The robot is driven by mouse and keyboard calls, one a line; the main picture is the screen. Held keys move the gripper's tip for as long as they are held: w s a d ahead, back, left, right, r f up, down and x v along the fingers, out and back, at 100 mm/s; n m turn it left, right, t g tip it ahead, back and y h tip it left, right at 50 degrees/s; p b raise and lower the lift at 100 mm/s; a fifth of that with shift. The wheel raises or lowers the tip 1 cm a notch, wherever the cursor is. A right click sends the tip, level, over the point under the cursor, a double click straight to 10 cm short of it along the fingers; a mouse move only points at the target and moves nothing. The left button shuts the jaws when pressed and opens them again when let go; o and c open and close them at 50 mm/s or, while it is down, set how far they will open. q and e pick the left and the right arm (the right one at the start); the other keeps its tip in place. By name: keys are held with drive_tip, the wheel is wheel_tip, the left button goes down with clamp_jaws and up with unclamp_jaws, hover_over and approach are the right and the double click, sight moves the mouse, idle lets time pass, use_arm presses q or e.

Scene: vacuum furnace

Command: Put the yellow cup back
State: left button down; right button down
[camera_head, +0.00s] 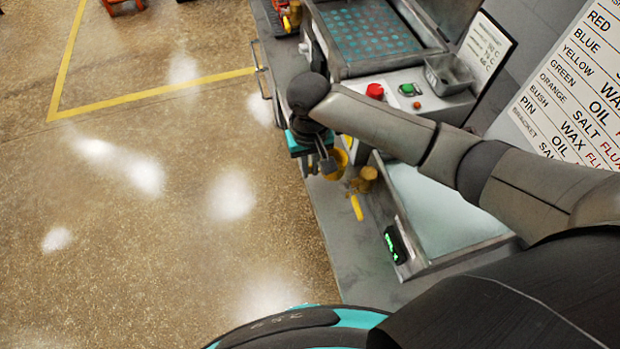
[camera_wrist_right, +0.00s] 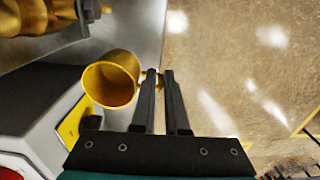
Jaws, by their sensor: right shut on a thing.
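The yellow cup (camera_head: 338,168) is partly hidden behind my right gripper (camera_head: 325,163) in the head view, at the bench's left edge. In the right wrist view the yellow cup (camera_wrist_right: 112,82) shows its open mouth, just left of the fingers. My right gripper (camera_wrist_right: 160,76) is shut on the cup's near side, with only a narrow gap between the fingers. I cannot tell whether the cup touches the bench top. My left gripper is not in view.
A brass valve (camera_head: 364,180) with a yellow lever stands right beside the cup.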

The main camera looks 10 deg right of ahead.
sight(310, 175)
wheel_tip(310, 175, down, 5)
drive_tip(key=shift+r+b, duration=0.1)
drive_tip(key=shift+b, duration=0.35)
drive_tip(key=shift+f, duration=0.2)
drive_tip(key=shift+f, duration=0.15)
drive_tip(key=c, duration=0.9)
unclamp_jaws()
wheel_tip(310, 175, up, 12)
drive_tip(key=shift+r+p, duration=0.2)
drive_tip(key=shift+p, duration=0.85)
